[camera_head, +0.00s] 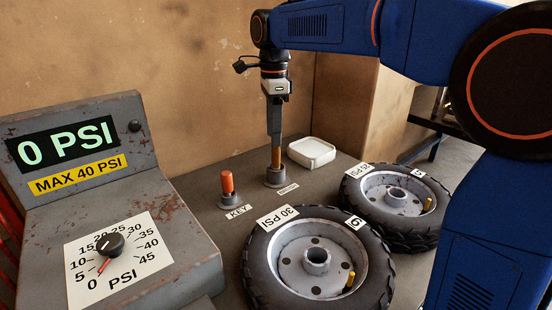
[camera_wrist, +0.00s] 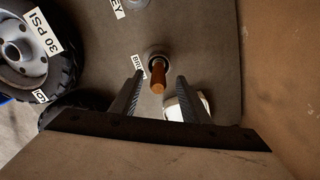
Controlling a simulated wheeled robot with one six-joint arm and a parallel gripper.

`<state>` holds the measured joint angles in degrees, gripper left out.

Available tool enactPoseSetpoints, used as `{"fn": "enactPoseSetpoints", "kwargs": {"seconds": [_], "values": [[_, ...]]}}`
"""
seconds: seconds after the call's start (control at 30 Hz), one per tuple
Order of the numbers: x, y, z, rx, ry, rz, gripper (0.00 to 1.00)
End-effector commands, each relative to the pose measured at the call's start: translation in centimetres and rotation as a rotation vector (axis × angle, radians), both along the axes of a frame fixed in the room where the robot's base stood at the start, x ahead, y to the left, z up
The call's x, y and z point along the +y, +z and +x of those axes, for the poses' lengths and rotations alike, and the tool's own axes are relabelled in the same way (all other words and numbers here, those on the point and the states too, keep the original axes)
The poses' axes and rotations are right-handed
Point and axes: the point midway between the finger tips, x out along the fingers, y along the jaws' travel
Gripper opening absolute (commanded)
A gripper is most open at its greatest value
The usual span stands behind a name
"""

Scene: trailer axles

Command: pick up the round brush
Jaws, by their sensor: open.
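The round brush (camera_head: 276,158) shows as an upright orange-brown wooden handle standing in a round grey holder (camera_head: 276,178) on the bench. Its lower end is hidden in the holder. My gripper (camera_head: 275,143) points straight down directly above it, with the fingertips around the handle's top height. In the wrist view the handle (camera_wrist: 158,76) lies between the two open fingers (camera_wrist: 159,82), with a gap visible on both sides. Nothing is held. Whether the fingers overlap the handle in height is hard to tell.
An orange-handled key (camera_head: 227,184) stands in another holder to the left. Two tyred wheels (camera_head: 262,275) (camera_head: 351,205) lie to the right and front. A pressure console (camera_head: 150,235) is at left; walls stand behind.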

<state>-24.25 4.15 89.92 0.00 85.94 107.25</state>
Motion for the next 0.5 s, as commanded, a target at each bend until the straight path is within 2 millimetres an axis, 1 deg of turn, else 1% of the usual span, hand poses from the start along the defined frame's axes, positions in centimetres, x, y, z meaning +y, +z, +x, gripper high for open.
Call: {"fn": "enactPoseSetpoints", "kwargs": {"seconds": [0.1,0.27,0.37,0.5], "values": [[0.0,-1.4,0.0,0.001,0.000,0.000,0.42],[-0.1,-2.1,0.0,0.000,0.000,0.000,0.42],[-0.2,-3.0,-0.1,0.001,0.000,0.000,0.42],[-0.6,-4.9,-0.1,0.001,-0.001,0.000,0.42]]}}
